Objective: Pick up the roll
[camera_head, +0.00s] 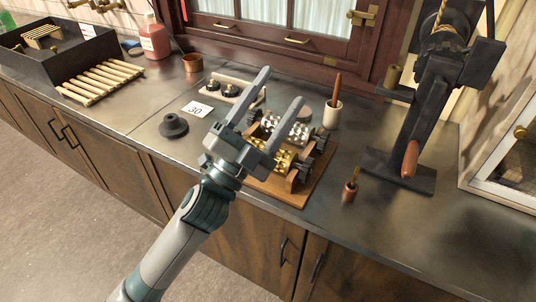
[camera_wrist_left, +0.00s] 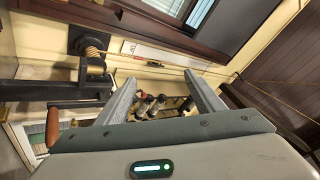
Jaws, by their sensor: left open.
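A wooden stand (camera_head: 310,190) on the metal counter carries studded rolls with dark gear ends. A silver roll (camera_head: 288,130) lies at the back and a gold roll (camera_head: 272,158) at the front. My left gripper (camera_head: 282,86) is in front of and above the stand in the head view, its two long grey fingers spread apart and empty. They hide part of the rolls. In the left wrist view, small metallic cylinders (camera_wrist_left: 152,104) show between and beyond the open fingers (camera_wrist_left: 160,78); I cannot tell which parts they are. My right gripper is not in view.
A black press (camera_head: 425,110) stands at the right. A "30" card (camera_head: 196,109), a black weight (camera_head: 173,126) and a slatted rack (camera_head: 103,81) are at the left.

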